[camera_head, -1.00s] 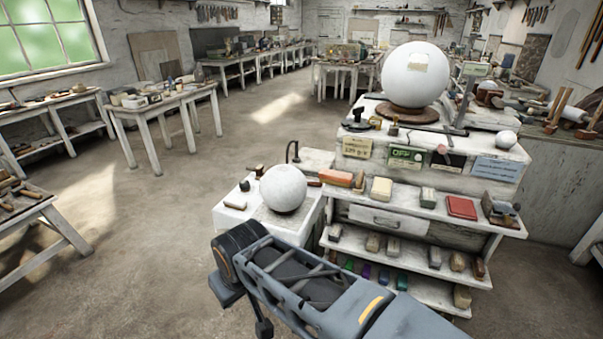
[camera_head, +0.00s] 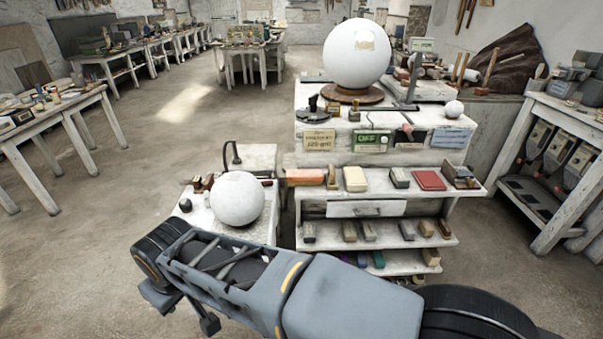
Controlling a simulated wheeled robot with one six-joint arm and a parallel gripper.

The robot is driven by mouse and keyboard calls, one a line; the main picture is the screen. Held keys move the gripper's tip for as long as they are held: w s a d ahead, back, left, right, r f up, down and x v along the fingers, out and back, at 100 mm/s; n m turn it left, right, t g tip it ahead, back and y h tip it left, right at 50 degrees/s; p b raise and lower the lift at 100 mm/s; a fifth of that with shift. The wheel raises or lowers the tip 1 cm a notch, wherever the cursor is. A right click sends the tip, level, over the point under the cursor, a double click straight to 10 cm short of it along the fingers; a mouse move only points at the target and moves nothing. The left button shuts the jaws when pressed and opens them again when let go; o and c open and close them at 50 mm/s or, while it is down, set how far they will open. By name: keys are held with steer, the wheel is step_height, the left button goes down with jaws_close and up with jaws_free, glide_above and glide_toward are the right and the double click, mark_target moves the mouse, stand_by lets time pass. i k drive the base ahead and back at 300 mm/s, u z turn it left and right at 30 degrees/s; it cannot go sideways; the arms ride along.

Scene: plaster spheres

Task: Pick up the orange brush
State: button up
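An orange block-shaped thing (camera_head: 305,177), which looks like the orange brush, lies at the left end of the top shelf of the white workbench (camera_head: 388,208). It lies to the right of the smaller white sphere, beside a brown upright piece. Its bristles cannot be made out. My folded grey arm crosses the bottom of the view, in front of the bench and well short of the orange thing. My gripper cannot be made out in this view.
A white plaster sphere (camera_head: 237,199) sits on a low stand left of the shelf. A larger sphere (camera_head: 356,54) stands on the bench top. Several blocks and a red book-like thing (camera_head: 429,180) share the shelf. Open floor (camera_head: 110,235) lies to the left.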

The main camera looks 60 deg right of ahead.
mark_target(294, 178)
steer(key=z, duration=0.8)
steer(key=i, duration=0.9)
steer(key=z, duration=0.9)
